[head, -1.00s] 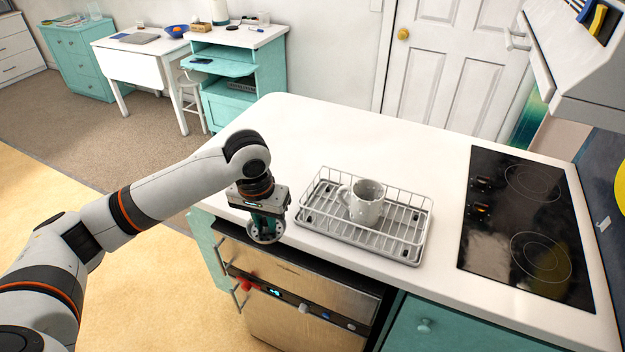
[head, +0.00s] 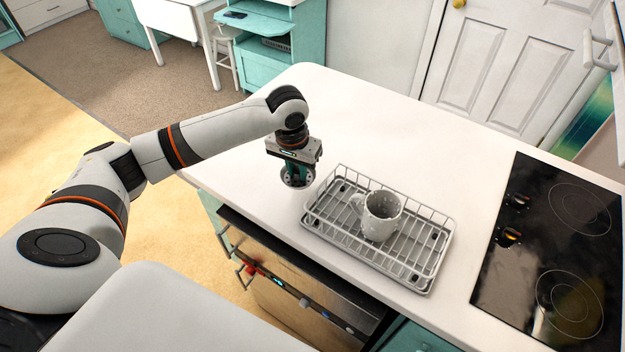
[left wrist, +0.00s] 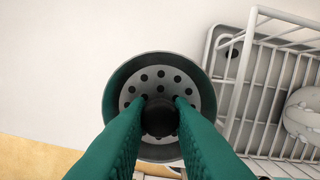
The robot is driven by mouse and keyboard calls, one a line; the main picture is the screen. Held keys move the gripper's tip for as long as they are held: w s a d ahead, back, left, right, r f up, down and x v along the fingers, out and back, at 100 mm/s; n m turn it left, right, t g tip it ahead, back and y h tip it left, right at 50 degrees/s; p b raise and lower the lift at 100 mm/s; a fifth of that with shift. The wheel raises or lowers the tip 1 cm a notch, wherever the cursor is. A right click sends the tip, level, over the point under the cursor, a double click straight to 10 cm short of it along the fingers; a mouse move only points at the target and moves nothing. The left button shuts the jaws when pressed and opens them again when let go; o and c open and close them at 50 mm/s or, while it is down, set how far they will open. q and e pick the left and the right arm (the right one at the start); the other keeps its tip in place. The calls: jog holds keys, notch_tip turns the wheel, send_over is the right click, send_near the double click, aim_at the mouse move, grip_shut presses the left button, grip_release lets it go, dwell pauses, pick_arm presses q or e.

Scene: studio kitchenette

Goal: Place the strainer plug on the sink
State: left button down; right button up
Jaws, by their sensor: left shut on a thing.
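The strainer plug (head: 297,178) is a round grey metal basket with holes and a dark central knob. My left gripper (head: 293,170) is shut on its knob and holds it over the counter's front edge, left of the dish rack. In the left wrist view the plug (left wrist: 160,81) lies between the green fingers (left wrist: 160,118), with its holed base and dark knob showing. I cannot tell the exact gap between the plug and the counter. No sink shows in these views. My right gripper is not in view.
The white counter (head: 340,105) is clear behind the gripper. A wire dish rack (head: 430,262) holding a speckled mug (head: 379,214) stands close to the right of the plug. A black cooktop (head: 540,225) lies further right. An oven (head: 300,300) is below the counter.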

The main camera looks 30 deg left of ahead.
aim_at(296, 180)
pick_arm(q)
jog(key=f, duration=0.3)
jog(key=shift+s, duration=0.25)
jog(key=f+p, duration=0.1)
jog(key=f, duration=0.2)
jog(key=shift+w, duration=0.2)
jog(key=shift+f, duration=0.15)
jog(key=shift+s, duration=0.1)
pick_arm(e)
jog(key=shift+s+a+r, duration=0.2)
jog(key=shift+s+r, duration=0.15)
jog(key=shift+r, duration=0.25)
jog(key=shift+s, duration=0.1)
pick_arm(q)
jog(key=c, duration=1.3)
grip_release()
jog(key=shift+f, duration=0.1)
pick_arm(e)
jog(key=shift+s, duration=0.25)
